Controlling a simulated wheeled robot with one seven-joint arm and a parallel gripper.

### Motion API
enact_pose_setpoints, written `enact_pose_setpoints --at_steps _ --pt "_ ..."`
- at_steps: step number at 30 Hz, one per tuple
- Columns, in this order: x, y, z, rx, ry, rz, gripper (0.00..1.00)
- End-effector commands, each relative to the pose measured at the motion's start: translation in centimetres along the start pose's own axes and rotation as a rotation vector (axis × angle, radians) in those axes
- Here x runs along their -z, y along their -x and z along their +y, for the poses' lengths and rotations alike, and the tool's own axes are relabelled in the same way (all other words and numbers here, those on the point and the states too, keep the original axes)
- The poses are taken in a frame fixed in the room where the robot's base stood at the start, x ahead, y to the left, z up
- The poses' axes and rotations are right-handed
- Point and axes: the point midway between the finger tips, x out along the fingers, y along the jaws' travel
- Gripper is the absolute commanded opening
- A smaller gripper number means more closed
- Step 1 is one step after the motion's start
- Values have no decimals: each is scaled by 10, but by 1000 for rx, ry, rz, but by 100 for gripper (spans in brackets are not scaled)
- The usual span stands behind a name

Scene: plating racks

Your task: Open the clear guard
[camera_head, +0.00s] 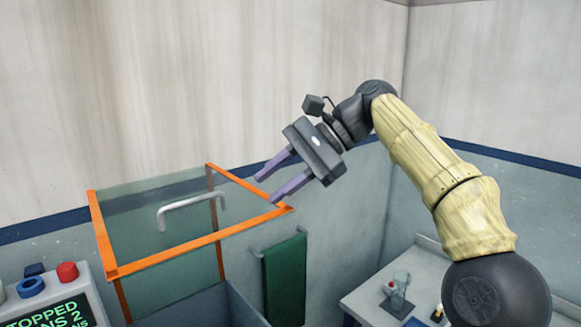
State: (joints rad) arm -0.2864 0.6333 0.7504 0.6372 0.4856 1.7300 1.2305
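The clear guard (160,242) is a transparent panel in an orange frame at the left of the head view. A light grey bar handle (190,208) is fixed on its face. The panel looks upright and seems to close the front of the framed enclosure. My gripper (264,190) is to the right of the handle and above the frame's right corner. Its two purple fingers are spread apart with nothing between them. It appears apart from the handle and the frame, though its depth is hard to judge.
A control box with a lit screen (50,315), a red button (67,272) and a blue ring (31,286) stands at lower left. A green cloth (285,280) hangs on a rail. A white table (365,300) at lower right holds a glass (400,282).

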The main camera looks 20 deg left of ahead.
Motion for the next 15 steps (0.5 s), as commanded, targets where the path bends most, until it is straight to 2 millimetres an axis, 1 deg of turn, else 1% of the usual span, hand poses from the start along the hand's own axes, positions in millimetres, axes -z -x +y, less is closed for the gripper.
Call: enact_pose_setpoints --at_steps 1,6,10,15 --pt "0 8 1 5 -1 2 32" --pt "-1 27 5 10 -8 8 32" --pt "-1 33 6 11 -11 10 32" --pt "0 34 7 11 -12 10 32"
